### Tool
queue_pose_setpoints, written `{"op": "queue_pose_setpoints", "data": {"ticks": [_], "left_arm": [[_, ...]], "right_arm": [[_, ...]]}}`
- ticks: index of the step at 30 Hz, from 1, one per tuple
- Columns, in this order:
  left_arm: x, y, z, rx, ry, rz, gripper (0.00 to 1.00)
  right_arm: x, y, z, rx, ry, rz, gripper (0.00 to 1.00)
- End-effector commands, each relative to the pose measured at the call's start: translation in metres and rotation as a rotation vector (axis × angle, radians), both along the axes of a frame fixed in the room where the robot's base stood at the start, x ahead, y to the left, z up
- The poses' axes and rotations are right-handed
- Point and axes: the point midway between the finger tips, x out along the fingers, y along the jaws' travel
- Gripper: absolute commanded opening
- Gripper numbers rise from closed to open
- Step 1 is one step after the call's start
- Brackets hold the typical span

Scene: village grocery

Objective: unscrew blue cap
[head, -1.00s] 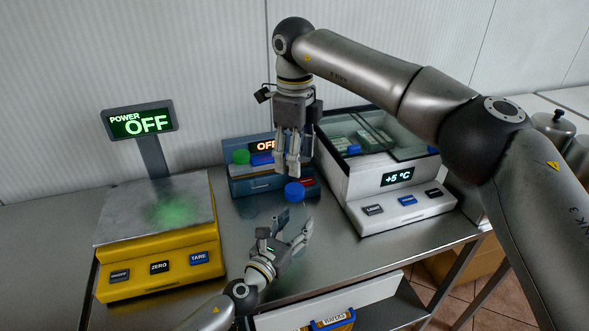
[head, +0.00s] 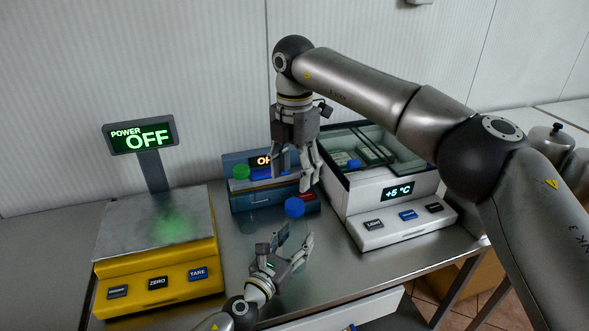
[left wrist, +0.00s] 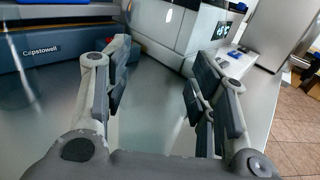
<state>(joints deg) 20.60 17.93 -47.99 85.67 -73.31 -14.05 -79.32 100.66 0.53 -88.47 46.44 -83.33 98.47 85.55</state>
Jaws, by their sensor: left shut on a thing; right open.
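The blue cap (head: 294,207) is in the middle of the head view, in front of the blue device. My left gripper (head: 288,238) is just below it, with its fingers pointing up and back. It is shut on a clear container that hardly shows. In the left wrist view its two fingers (left wrist: 155,95) stand apart on either side of this see-through thing; the cap is not clearly seen there. My right gripper (head: 297,182) points down just above the blue cap, its fingers spread and empty. A small gap seems to separate fingertips and cap.
A blue device (head: 240,201) with a green cap (head: 240,172) stands behind. A yellow scale (head: 160,270) is at left, a white cooler (head: 385,205) with a glass lid at right. An open drawer (head: 350,312) juts out in front.

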Motion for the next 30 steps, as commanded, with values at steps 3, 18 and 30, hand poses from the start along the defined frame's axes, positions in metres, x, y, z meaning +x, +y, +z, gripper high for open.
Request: {"op": "queue_pose_setpoints", "data": {"ticks": [3, 18, 30], "left_arm": [[0.0, 0.0, 0.0, 0.0, 0.0, 0.0, 0.0], [0.0, 0.0, 0.0, 0.0, 0.0, 0.0, 0.0], [0.0, 0.0, 0.0, 0.0, 0.0, 0.0, 0.0]], "right_arm": [[0.0, 0.0, 0.0, 0.0, 0.0, -0.214, 0.55], [0.0, 0.0, 0.0, -0.001, -0.001, -0.918, 0.55], [-0.001, -0.001, -0.039, -0.003, 0.003, -0.972, 0.55]]}}
